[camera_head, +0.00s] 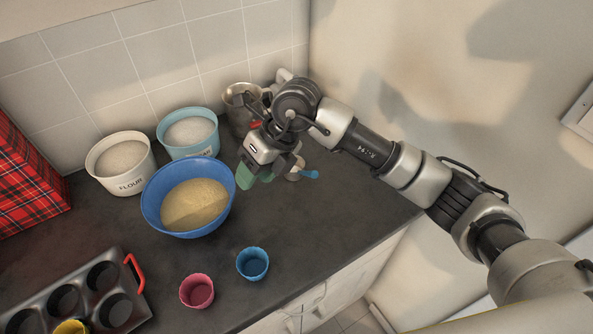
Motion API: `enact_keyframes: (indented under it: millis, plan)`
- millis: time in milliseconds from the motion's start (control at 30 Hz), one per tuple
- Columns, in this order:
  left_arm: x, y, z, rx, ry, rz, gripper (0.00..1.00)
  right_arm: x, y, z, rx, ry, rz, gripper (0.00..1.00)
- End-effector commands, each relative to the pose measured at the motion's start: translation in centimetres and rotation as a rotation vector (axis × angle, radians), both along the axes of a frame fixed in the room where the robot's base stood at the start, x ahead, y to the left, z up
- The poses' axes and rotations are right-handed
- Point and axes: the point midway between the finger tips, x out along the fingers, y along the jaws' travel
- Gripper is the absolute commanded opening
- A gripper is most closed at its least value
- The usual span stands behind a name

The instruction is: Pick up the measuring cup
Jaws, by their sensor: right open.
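A small cup with a blue handle (309,174), which looks like the measuring cup, is on the dark counter (330,208) near the wall corner. My right gripper partly covers its bowl, so its shape is hard to tell. My right gripper (256,176) is open and empty, with green finger pads pointing down. It is just left of the cup in the picture and beside the blue bowl's right rim. I cannot tell its height above the counter. My left gripper is not in view.
A blue bowl (150,200) of batter, a flour tub (128,185) and a light-blue tub (193,151) stand left. A metal container (240,92) is behind my gripper. Pink (197,291) and blue (253,264) baking cups and a muffin tin (85,262) are in front.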

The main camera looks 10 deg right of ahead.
Motion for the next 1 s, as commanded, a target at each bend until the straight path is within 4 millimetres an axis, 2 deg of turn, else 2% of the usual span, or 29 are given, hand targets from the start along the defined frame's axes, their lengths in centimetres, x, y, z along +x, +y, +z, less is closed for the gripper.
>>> enact_keyframes:
  millis: [33,100,200,300,367,600,767,867,1000]
  plan:
    - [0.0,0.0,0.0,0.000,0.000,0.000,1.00,1.6,-2.3,0.2,-0.153,-0.038,-0.024,0.47]
    - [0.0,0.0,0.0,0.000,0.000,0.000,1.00,3.1,-5.2,0.6,-0.339,-0.069,-0.067,0.47]
    - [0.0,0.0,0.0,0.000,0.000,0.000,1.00,4.5,-8.2,1.5,-0.521,-0.098,-0.125,0.47]
    - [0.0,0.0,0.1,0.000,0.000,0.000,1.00,5.1,-9.9,2.0,-0.617,-0.108,-0.162,0.47]
    - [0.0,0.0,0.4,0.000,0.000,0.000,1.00,5.2,-10.4,1.7,-0.641,-0.107,-0.171,0.47]
    - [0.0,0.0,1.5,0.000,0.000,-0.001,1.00,5.4,-10.9,-1.8,-0.646,-0.106,-0.172,0.47]
    - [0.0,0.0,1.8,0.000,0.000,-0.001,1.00,5.4,-11.0,-3.1,-0.643,-0.109,-0.172,0.47]
    - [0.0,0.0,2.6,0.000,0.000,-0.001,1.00,5.2,-11.0,-3.9,-0.643,-0.105,-0.171,0.47]
    - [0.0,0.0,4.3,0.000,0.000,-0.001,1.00,4.8,-11.1,-5.9,-0.643,-0.104,-0.170,0.47]
